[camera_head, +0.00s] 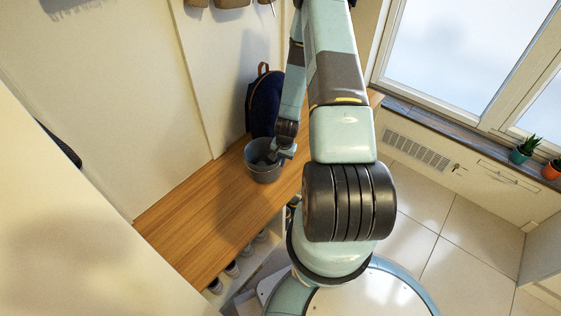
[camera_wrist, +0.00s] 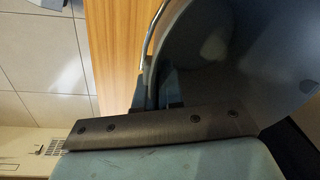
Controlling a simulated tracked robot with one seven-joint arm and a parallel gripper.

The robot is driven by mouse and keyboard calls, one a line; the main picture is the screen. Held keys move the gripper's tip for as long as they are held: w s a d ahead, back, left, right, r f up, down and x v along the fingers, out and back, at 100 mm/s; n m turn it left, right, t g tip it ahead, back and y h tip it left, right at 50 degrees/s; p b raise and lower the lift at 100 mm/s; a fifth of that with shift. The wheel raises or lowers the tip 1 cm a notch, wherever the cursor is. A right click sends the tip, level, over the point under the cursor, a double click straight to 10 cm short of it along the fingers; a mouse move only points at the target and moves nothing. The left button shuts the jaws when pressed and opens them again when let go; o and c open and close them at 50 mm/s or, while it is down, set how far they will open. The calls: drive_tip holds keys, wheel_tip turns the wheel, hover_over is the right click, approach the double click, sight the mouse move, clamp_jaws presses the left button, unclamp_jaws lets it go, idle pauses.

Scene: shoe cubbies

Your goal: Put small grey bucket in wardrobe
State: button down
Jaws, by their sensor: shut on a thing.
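The small grey bucket (camera_head: 266,175) is upright at the wooden bench top, in front of a dark blue backpack. I cannot tell whether its base touches the wood. My gripper (camera_head: 275,154) is at the bucket's rim on its far right side, shut on it. In the wrist view the bucket (camera_wrist: 235,65) fills the upper right, with its metal handle along the left edge. The gripper (camera_wrist: 158,95) shows at the bucket's lower left, its fingertips mostly hidden. No part is clearly recognisable as the wardrobe; the bench (camera_head: 190,225) stands against cream panels.
The backpack (camera_head: 264,103) leans on the panel behind the bucket. Shoes (camera_head: 232,268) sit in cubbies under the bench. The bench top is clear toward the front left. Potted plants (camera_head: 522,150) stand on the windowsill at right. Tiled floor (camera_head: 450,240) lies open to the right.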

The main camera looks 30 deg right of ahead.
drive_tip(key=c, duration=1.3)
unclamp_jaws()
drive_tip(key=shift+o, duration=0.2)
drive_tip(key=s+a+r+n+t, duration=0.1)
drive_tip(key=a+r+n, duration=0.2)
drive_tip(key=r, duration=1.9)
drive_tip(key=s+a+r+n+t, duration=0.1)
drive_tip(key=a+r+n, duration=0.15)
drive_tip(key=r, duration=1.85)
drive_tip(key=s+a+r+n+t, duration=0.1)
drive_tip(key=s+a+r+n, duration=0.1)
drive_tip(key=s+r, duration=0.7)
drive_tip(key=s+a+r+n+t+h, duration=0.1)
drive_tip(key=s+a+r, duration=0.4)
drive_tip(key=s+r, duration=0.5)
drive_tip(key=shift+s+n+t, duration=0.3)
drive_tip(key=shift+s+n, duration=0.25)
drive_tip(key=shift+s, duration=0.3)
